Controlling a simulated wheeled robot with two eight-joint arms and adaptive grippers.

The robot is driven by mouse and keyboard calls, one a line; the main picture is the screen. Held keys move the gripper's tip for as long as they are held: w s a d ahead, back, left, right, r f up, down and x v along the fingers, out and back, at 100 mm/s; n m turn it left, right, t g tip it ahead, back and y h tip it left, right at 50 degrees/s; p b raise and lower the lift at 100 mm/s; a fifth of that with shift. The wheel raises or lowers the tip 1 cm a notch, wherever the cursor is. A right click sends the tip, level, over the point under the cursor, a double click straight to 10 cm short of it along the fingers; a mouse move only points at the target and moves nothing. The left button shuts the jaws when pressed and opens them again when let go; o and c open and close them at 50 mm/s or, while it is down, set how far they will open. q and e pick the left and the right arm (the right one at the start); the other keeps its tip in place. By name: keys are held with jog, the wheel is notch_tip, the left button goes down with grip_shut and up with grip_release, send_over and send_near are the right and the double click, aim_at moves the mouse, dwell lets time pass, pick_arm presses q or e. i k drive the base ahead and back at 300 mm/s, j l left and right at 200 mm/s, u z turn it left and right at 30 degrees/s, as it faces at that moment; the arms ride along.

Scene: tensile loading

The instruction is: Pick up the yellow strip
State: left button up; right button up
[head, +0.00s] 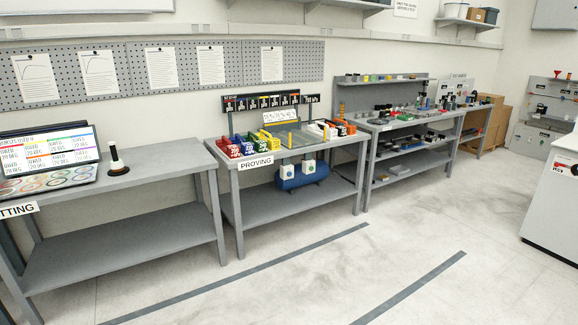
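On the table marked "PROVING" (262,166), in the head view, a small narrow yellow piece (290,139) stands near the middle of the top. It may be the yellow strip, but it is too small to be sure. A yellow block or holder (267,138) is a little to its left, in a row with a red holder (229,147), a blue one (243,146) and a green one (256,144). White and orange holders (342,127) are to the right. Neither of my grippers is in view.
A cluttered bench (410,122) is at the right. The floor in front is clear, with dark stripes.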

aim_at(273, 143)
jog(key=i+l, duration=0.1)
jog(key=i, duration=2.55)
jog(key=j+u, duration=0.05)
jog(key=j, duration=0.05)
